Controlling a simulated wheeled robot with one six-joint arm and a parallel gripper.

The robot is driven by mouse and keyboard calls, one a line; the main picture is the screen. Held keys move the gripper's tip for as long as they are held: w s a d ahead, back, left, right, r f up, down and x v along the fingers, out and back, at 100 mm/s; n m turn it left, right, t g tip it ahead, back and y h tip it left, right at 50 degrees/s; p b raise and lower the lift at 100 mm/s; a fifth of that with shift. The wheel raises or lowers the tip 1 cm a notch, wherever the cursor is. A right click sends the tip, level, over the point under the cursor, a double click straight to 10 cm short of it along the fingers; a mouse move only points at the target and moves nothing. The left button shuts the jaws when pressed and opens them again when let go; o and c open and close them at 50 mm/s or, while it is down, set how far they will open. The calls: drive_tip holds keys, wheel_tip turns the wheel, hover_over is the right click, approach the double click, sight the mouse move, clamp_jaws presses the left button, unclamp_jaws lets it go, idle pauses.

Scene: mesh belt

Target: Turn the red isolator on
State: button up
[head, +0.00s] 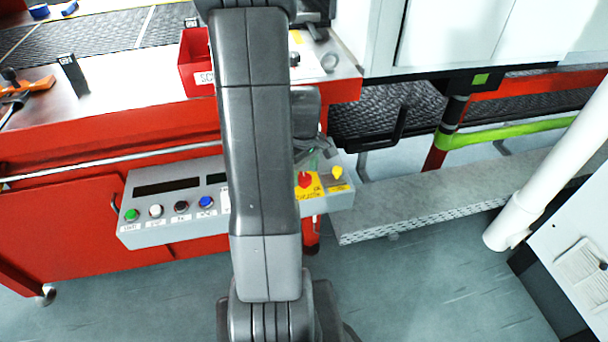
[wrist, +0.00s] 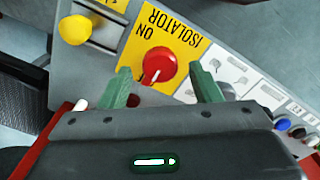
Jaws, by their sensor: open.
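The red isolator (wrist: 158,66) is a round red knob on a yellow plate (wrist: 190,48) lettered "ISOLATOR" and "ON", upside down in the wrist view. A pale mark shows on the knob's lower part, pointing down and slightly left, away from the word ON. In the head view the knob (head: 305,180) sits at the right part of the grey control box (head: 150,232). My gripper (wrist: 162,84) is open, its green fingers apart on either side of the knob's lower part in the picture. I cannot tell whether they touch it. In the head view my arm hides most of the gripper.
A yellow knob (wrist: 74,30) stands left of the isolator in the wrist view. Green, white, black and blue buttons (head: 205,202) line the box's left part. A red bin (head: 196,62) stands on the bench above. Open floor (head: 420,290) lies at lower right.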

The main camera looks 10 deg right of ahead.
drive_tip(key=shift+f, duration=0.65)
drive_tip(key=c, duration=1)
